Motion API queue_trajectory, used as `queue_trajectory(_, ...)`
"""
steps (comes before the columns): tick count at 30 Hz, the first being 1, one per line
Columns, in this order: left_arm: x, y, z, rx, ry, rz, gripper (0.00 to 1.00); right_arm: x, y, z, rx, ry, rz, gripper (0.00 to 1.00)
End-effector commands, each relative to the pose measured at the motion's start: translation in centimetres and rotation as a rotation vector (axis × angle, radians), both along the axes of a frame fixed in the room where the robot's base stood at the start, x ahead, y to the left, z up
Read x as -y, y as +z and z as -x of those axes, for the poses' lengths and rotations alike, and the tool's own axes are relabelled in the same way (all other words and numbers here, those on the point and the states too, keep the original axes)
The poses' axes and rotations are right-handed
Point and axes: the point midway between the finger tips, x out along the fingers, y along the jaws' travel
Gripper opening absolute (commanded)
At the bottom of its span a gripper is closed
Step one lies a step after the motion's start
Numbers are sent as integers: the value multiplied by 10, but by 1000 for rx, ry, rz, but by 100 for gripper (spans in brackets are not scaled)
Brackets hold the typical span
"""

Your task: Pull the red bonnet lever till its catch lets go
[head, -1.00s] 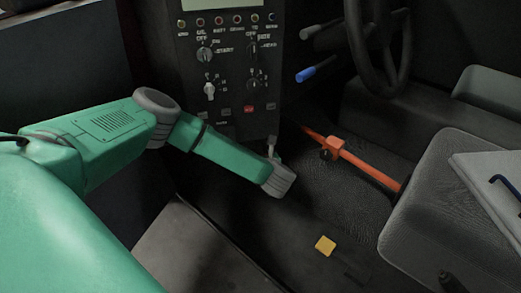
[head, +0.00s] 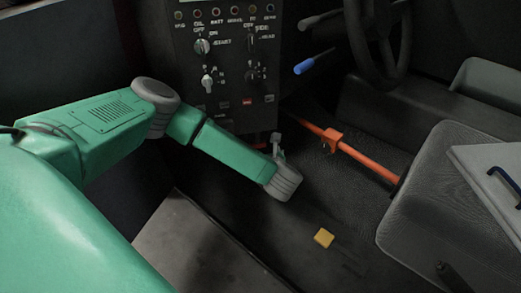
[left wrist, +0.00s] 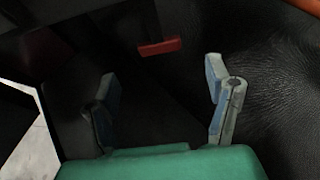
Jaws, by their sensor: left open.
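The red bonnet lever (left wrist: 160,46) shows in the left wrist view as a short red bar on a dark stem, beyond my fingers and between their lines. In the head view a small red piece (head: 258,146), likely the same lever, shows below the control panel, partly hidden by my left arm. My left gripper (head: 277,140) is low in front of the panel. In the left wrist view its two fingers (left wrist: 160,76) are spread wide with nothing between them, apart from the lever. My right gripper is in neither view.
An orange-red bar (head: 350,152) runs across the floor to the grey seat (head: 440,200). A blue-tipped stalk (head: 304,67) and the steering wheel (head: 378,45) are above. The control panel (head: 225,70) stands behind my left arm. A yellow block (head: 324,238) lies on the floor.

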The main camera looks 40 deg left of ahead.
Motion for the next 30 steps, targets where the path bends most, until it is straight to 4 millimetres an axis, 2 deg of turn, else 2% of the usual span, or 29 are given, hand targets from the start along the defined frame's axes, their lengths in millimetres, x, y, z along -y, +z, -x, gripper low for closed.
queue_trajectory(3,19,10,15,-2,-3,3,72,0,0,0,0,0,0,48)
queue_trajectory(9,39,23,31,-1,-2,2,72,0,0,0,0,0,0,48)
queue_trajectory(15,44,27,37,-1,0,1,72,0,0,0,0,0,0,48)
queue_trajectory(30,46,27,36,-6,-9,-2,72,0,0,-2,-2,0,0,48)
